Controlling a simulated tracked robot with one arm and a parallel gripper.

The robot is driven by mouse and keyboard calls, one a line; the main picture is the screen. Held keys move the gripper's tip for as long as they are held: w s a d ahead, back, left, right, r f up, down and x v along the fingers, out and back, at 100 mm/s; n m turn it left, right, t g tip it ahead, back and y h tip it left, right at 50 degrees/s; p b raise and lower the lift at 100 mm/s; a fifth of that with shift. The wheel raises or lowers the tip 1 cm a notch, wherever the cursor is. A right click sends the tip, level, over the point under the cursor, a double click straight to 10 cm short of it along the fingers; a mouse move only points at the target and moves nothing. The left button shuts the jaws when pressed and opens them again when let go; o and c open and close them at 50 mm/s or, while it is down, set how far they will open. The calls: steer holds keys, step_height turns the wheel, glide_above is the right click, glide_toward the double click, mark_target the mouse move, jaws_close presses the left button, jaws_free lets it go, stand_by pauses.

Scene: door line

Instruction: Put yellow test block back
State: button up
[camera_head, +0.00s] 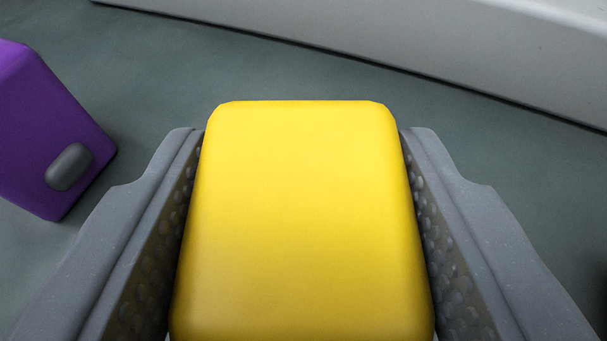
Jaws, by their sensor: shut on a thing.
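The yellow test block (302,215) fills the lower middle of the view. It has rounded edges and a plain face. My gripper (302,140) is shut on it, with one grey, dimpled finger against its left side and one against its right side. The block's lower end runs out of the picture, and its far side is hidden. I cannot tell whether the block touches the surface behind it.
A purple block (50,130) with a grey oval button lies at the left edge, apart from my left finger. A pale raised edge (400,35) runs slanting across the top right. The grey-green surface (330,75) between is clear.

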steer(key=shift+f, duration=0.35)
steer(key=o, duration=1.3)
steer(key=shift+o, duration=0.2)
steer(key=shift+s, duration=0.1)
steer(key=v, duration=0.9)
steer(key=shift+s+d, duration=0.1)
steer(key=shift+b+v, duration=0.4)
steer(key=shift+v, duration=0.4)
steer(key=s+b, duration=0.1)
steer(key=b, duration=0.2)
steer(key=shift+d+r, duration=0.1)
steer(key=shift+d, duration=0.05)
steer(key=b+v, duration=0.1)
steer(key=b, duration=0.2)
steer(key=shift+s+r, duration=0.25)
